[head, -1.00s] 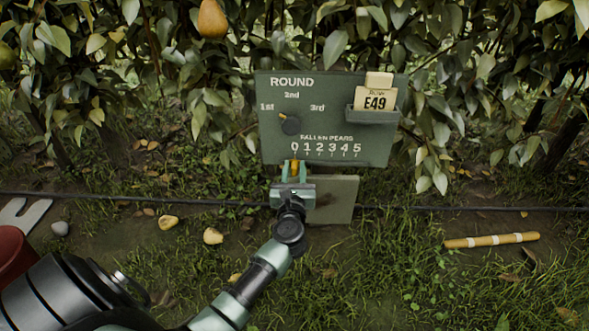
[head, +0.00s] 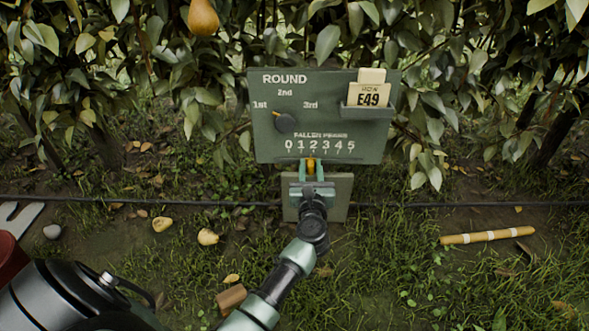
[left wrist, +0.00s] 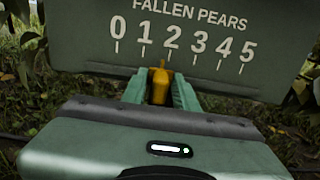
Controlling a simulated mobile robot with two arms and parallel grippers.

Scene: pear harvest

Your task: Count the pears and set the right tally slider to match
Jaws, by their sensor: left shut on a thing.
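The green tally board (head: 330,125) stands at the hedge, with a "FALLEN PEARS" scale from 0 to 5. Its yellow slider (head: 311,164) sits about under the 2. My left gripper (head: 311,172) is shut on the slider from below. In the left wrist view, the slider (left wrist: 160,83) stands between the two green fingers, close to the 2 tick. Two yellowish pears, one pear (head: 162,224) and another pear (head: 208,237), lie on the ground left of the board. One pear (head: 203,17) hangs in the leaves above. My right gripper is not in view.
A round dial (head: 285,122) on the board points toward "1st". A holder (head: 368,112) carries an "E49" card. A dark hose (head: 450,208) runs along the ground. A banded stick (head: 487,236) lies right, a brown cylinder (head: 231,297) beside my arm, a grey stone (head: 52,231) left.

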